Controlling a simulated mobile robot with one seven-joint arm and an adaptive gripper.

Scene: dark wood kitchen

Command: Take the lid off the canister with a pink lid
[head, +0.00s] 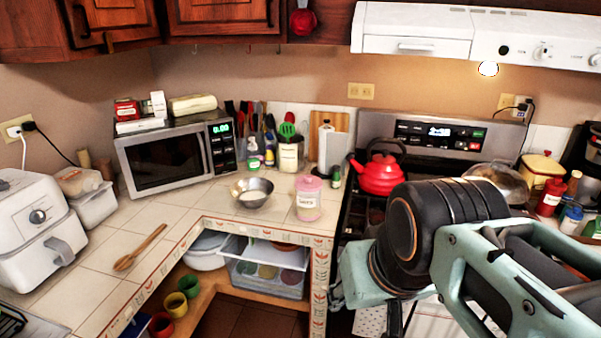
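The canister (308,205) stands upright on the tiled counter, left of the stove and near the counter's front edge. It is pale, with a label on its front, and its pink lid (309,183) sits on top. My arm reaches in from the lower right, in front of the stove, with turquoise links and a thick dark joint. The arm is to the right of the canister and apart from it. A dark part below the joint (392,318) may belong to my gripper; its fingers cannot be made out, and nothing is seen held.
A metal bowl (252,192) stands left of the canister. A paper towel holder (326,150) and a utensil crock (290,155) stand behind it. A red kettle (381,174) is on the stove to the right.

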